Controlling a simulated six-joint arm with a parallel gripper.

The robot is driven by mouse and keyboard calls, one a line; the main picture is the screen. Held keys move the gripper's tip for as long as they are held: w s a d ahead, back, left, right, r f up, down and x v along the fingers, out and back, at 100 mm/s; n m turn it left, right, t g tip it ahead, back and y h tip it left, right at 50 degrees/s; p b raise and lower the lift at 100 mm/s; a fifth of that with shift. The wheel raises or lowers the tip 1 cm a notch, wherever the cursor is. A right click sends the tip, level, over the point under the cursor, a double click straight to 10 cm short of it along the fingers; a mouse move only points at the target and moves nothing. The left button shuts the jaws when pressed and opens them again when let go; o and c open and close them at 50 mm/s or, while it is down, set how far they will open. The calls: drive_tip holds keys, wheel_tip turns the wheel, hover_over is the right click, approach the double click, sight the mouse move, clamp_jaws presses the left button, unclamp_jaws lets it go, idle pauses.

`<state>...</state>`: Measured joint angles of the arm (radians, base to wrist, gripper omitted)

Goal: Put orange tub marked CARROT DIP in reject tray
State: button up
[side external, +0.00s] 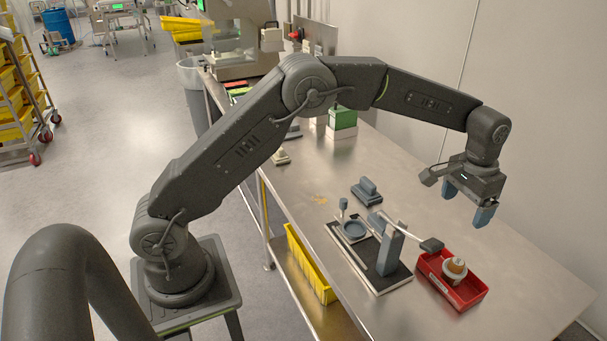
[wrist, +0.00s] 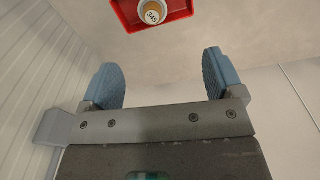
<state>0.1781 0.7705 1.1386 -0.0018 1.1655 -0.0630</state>
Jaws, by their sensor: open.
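A small orange-brown tub (side external: 455,267) with a pale top sits inside the red tray (side external: 467,302) near the front of the bench. In the wrist view the tub (wrist: 153,12) shows at the top edge, with a white label whose print I cannot read for sure, inside the red tray (wrist: 183,14). My gripper (side external: 467,204) is open and empty, raised above and behind the tray, apart from the tub. Its two blue fingers stand wide apart in the wrist view (wrist: 164,68), with nothing between them.
A dark board (side external: 398,278) with a grey upright post, a round dish and an arm-like part stands left of the tray, its dark end close to the tray's rim. A grey block (side external: 366,191) and a green box (side external: 342,117) are farther back. Bare bench lies right of the tray.

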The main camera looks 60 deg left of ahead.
drive_tip(key=s+a+r+t, duration=0.1)
drive_tip(key=s+a+r, duration=0.2)
drive_tip(key=s+r, duration=0.4)
drive_tip(key=s+a+r+t, duration=0.1)
drive_tip(key=s+a+r, duration=0.2)
drive_tip(key=s+r, duration=0.45)
drive_tip(key=s+a+f+t, duration=0.1)
drive_tip(key=s+a, duration=0.1)
drive_tip(key=s, duration=0.8)
drive_tip(key=s+a+f+n+t, duration=0.1)
drive_tip(key=s+a+f, duration=0.1)
drive_tip(key=s, duration=0.8)
drive_tip(key=shift+t, duration=0.4)
